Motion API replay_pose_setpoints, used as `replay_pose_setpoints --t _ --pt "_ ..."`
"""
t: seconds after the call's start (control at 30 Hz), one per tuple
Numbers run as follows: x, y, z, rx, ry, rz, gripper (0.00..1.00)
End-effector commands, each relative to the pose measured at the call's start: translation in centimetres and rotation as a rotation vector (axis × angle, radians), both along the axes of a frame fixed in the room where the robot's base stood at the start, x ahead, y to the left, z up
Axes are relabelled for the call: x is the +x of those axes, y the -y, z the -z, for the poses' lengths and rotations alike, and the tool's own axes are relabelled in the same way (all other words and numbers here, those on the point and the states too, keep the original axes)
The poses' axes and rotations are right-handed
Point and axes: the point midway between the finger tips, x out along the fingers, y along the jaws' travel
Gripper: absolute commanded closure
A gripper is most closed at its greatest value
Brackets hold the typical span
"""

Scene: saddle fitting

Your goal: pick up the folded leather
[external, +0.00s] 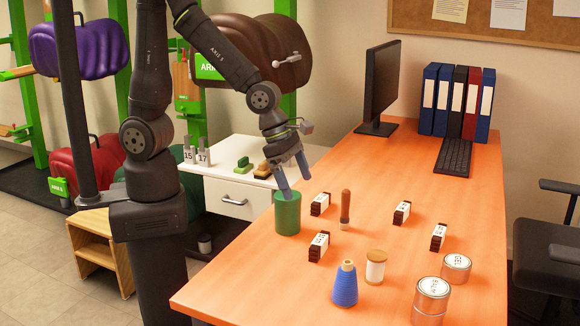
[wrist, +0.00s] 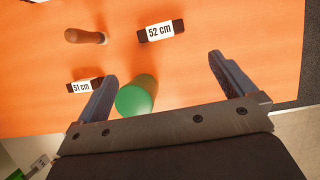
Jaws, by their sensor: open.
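Several small dark brown bundles with white labels, which look like folded leather, lie apart on the orange table: one at the back left (external: 320,204), one at the front left (external: 318,247), one at the back right (external: 401,212) and one at the right (external: 438,237). In the wrist view, one is labelled 51 cm (wrist: 84,86) and another 52 cm (wrist: 160,31). My gripper (external: 293,182) is open and empty near the table's left edge, close to the top of a green cylinder (external: 288,213). The wrist view shows this cylinder (wrist: 135,97) between the fingers, nearer the left one.
A brown-handled tool (external: 345,207) stands upright among the bundles. A blue cone spool (external: 345,285), a cream spool (external: 375,267) and two tins (external: 431,300) (external: 456,268) stand at the front. A monitor (external: 381,88), keyboard (external: 454,155) and binders (external: 457,102) are at the back.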

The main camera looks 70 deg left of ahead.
Motion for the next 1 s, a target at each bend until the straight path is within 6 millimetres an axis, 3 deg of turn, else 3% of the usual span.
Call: replay_pose_setpoints --t 0.8,1.0 --pt "2.7 2.6 9.4 0.002 -0.005 -0.004 0.0" --pt "3.2 3.1 10.9 0.0 -0.004 -0.003 0.0"
